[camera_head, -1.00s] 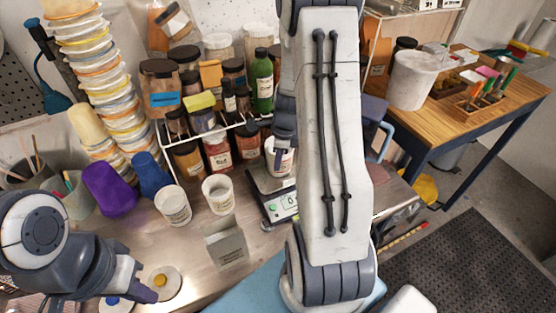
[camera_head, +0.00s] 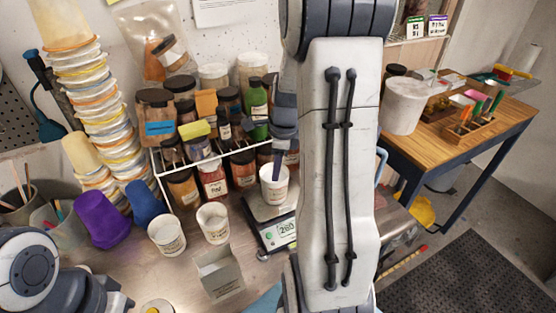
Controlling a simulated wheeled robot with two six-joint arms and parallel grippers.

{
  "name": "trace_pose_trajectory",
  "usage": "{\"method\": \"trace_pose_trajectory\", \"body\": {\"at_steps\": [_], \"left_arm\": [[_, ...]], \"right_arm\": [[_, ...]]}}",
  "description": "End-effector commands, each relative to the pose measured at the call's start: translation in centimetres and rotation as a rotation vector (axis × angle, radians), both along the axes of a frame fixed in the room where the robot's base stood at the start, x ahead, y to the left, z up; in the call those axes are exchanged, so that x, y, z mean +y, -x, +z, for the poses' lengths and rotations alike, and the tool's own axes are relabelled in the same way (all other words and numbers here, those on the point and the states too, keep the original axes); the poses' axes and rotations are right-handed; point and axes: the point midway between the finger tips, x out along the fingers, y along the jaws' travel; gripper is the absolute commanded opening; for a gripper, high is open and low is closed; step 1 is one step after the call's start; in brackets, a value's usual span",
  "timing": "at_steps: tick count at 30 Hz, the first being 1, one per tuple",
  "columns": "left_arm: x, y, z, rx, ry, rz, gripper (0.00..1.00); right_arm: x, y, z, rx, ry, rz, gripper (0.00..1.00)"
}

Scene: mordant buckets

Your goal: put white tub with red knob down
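I cannot make out a white tub with a red knob. My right gripper (camera_head: 284,142) is mostly hidden behind my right arm. A dark finger reaches down to the rim of a white cup (camera_head: 274,189) that appears to stand on the scale (camera_head: 280,234). Whether that gripper grips the cup or anything else cannot be told. My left gripper (camera_head: 120,303) is at the bottom left, cut off by the picture edge, and its fingertips are not clear. Beside it, a white round lid with a yellow knob (camera_head: 157,307) is partly cut off.
Two white cups (camera_head: 167,235) and an open grey box (camera_head: 219,272) stand left of the scale. A rack of jars is behind, with a purple cup (camera_head: 103,216) and tall cup stack at left. A wooden table (camera_head: 455,138) with a white bucket (camera_head: 404,105) is at right.

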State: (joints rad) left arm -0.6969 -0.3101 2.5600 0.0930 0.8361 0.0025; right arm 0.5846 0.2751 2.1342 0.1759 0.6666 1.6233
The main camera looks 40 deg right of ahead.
Motion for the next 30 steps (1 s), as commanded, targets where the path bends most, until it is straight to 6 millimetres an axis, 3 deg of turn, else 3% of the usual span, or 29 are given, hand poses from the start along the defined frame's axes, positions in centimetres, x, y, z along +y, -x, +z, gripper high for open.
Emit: {"method": "trace_pose_trajectory", "body": {"at_steps": [6,13,16,20,23,27,30], "left_arm": [[0.0,0.0,-0.3,0.0,0.0,0.0,0.0],[0.0,0.0,-0.3,0.0,0.0,0.0,0.0],[0.0,0.0,-0.3,0.0,0.0,0.0,0.0],[0.0,0.0,-0.3,0.0,0.0,0.0,0.0],[0.0,0.0,-0.3,0.0,0.0,0.0,0.0],[0.0,0.0,-0.3,0.0,0.0,0.0,0.0],[0.0,0.0,-0.3,0.0,0.0,0.0,0.0]], "right_arm": [[-0.2,0.3,2.7,-0.001,0.001,-0.001,0.38],[-0.1,0.4,3.2,0.001,0.0,0.003,0.38],[1.3,0.1,3.4,-0.001,0.005,0.084,0.38],[7.2,-0.3,4.1,-0.011,0.031,0.433,0.38],[13.7,0.6,4.8,-0.026,0.059,0.859,0.38],[22.0,4.2,5.3,-0.06,0.101,1.503,0.38],[26.4,7.9,5.5,-0.092,0.126,1.951,0.38]]}}
